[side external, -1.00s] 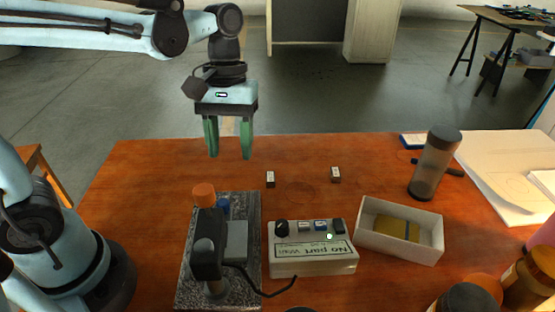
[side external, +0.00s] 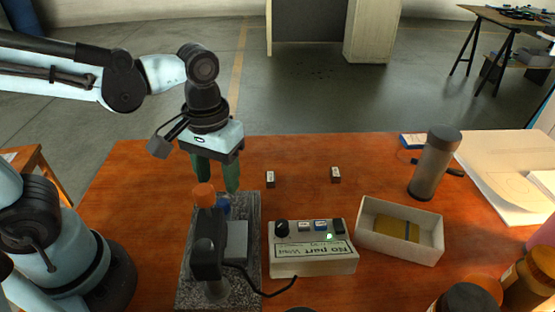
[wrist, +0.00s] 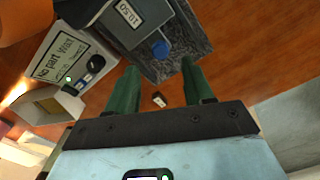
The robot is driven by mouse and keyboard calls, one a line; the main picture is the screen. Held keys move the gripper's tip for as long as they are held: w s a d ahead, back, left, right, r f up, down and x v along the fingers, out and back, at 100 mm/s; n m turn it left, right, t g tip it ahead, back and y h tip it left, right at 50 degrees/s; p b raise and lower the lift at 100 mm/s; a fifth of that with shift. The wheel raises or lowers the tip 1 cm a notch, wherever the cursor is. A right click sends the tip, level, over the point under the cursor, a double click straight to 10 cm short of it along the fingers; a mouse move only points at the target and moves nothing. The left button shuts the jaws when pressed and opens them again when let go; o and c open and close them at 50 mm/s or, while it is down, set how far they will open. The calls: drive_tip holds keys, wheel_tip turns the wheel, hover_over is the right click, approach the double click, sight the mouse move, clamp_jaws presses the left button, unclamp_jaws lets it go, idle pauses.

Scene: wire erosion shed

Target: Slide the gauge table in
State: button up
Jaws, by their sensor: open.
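The gauge stands on a speckled granite base (side external: 250,290) at the table's front. In the wrist view, a grey gauge part (wrist: 130,22) bears a label like "10.50". My gripper (side external: 218,187) is open and empty, its green fingers pointing down above the far end of the base, close to the knob. I cannot tell the exact gap.
A control box (side external: 310,262) reading "No part" and "Wait" stands right of the gauge, a black cable before it. An open white tray (side external: 372,243) is further right. Two small blocks (side external: 270,179) (side external: 336,175) and a grey cylinder (side external: 434,165) stand behind. The back left table is clear.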

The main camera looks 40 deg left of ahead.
sight(222, 203)
drive_tip(key=shift+f, duration=3.1)
drive_tip(key=shift+c, duration=0.3)
clamp_jaws()
